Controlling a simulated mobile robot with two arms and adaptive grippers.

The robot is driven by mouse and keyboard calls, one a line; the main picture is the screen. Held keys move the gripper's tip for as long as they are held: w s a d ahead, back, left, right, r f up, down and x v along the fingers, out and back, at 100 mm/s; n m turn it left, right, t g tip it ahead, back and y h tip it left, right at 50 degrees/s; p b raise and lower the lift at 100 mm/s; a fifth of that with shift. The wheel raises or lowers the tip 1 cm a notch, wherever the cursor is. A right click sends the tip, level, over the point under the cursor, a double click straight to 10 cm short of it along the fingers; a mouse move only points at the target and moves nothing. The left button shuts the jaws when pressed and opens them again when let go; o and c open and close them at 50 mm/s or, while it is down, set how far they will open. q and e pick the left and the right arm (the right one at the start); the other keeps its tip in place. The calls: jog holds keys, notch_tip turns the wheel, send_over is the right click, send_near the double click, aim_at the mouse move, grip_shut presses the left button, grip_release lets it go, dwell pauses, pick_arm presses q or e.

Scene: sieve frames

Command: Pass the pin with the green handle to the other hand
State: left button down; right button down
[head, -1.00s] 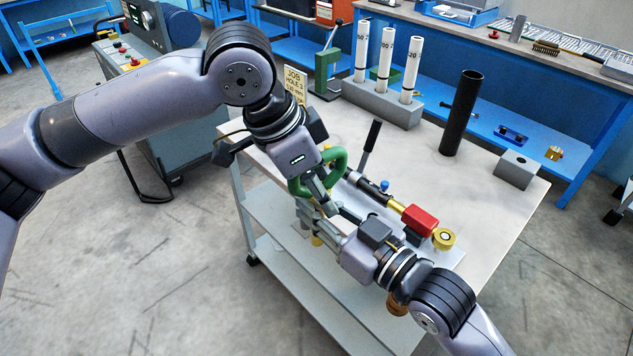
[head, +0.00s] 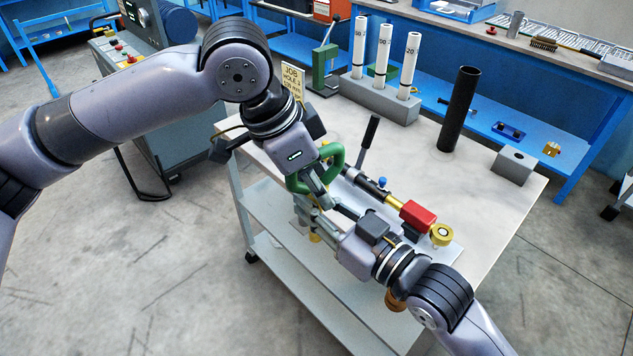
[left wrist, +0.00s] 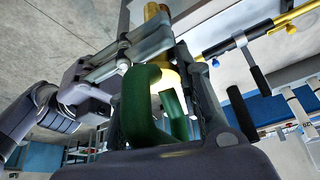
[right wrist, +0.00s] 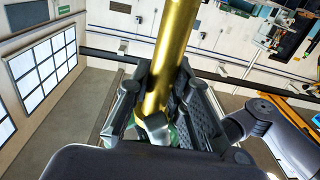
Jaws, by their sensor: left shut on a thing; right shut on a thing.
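The pin has a green loop handle (head: 338,161) and a brass shaft. In the head view it is between my two grippers, over the near left edge of the cart. My left gripper (head: 319,196) comes down from above and is shut on the pin near its handle. The handle (left wrist: 140,105) also fills the middle of the left wrist view. My right gripper (head: 318,217) comes from the lower right and is shut on the pin. In the right wrist view the brass shaft (right wrist: 174,50) rises between its fingers. The fingers hide much of the pin in the head view.
Close behind on the cart top (head: 430,185) lies a fixture with a red block (head: 418,217), a brass knob (head: 441,234) and a black lever (head: 368,140). A black tube (head: 459,110) and a grey block with white cylinders (head: 383,62) stand farther back.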

jog(key=c, duration=1.4)
grip_release()
